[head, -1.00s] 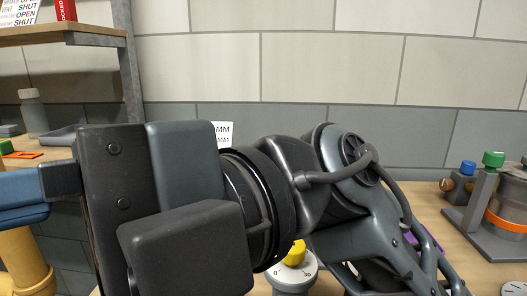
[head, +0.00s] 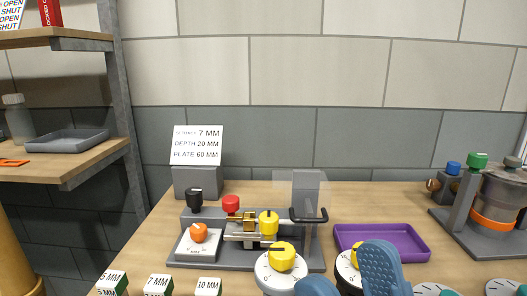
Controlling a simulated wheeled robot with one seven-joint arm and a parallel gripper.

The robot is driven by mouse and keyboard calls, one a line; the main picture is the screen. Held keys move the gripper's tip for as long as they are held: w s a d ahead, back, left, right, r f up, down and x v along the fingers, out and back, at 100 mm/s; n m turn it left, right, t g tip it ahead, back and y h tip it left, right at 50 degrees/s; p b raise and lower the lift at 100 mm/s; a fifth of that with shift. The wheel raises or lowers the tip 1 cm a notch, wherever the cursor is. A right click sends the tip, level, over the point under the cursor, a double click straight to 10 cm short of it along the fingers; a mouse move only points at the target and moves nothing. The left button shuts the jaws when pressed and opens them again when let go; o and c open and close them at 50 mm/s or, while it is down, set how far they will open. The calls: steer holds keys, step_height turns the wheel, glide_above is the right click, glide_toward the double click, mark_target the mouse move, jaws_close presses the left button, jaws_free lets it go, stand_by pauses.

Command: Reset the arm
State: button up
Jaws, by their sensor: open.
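My gripper (head: 349,278) shows at the bottom edge of the head view, right of centre. Its two blue fingers stand apart, and nothing shows held between them. The ribbed right finger reaches higher than the left one, of which only the tip shows. The rest of my arm is out of view. The fingers stand in front of a yellow-knobbed dial (head: 355,254) and partly hide it. Another yellow-knobbed dial (head: 281,260) is just left of them.
A grey fixture (head: 240,263) with coloured knobs stands behind the dials. A purple tray (head: 415,243) lies right of it, empty where visible. Labelled blocks (head: 158,284) line the front left. A card (head: 197,146) stands behind. A burner-like assembly (head: 497,195) is at right, shelves (head: 85,160) at left.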

steer(key=s+d+f+m+g+h, duration=0.2)
steer(key=d+f+m+h, duration=0.15)
steer(key=f+h, duration=0.3)
steer(key=s+d+f+m+g+h, duration=0.2)
steer(key=s+d+f+m+h, duration=0.15)
steer(key=f+h, duration=0.3)
steer(key=s+d+f+n+g, duration=0.1)
steer(key=s+d+f+g, duration=0.2)
steer(key=s+d+f, duration=0.1)
steer(key=s+d+f+n+g+h, duration=0.1)
steer(key=s+d+f+g, duration=0.3)
steer(key=s+f, duration=0.3)
steer(key=shift+s+d+n+g+p, duration=0.3)
steer(key=shift+s+d+p, duration=0.15)
steer(key=shift+s, duration=0.75)
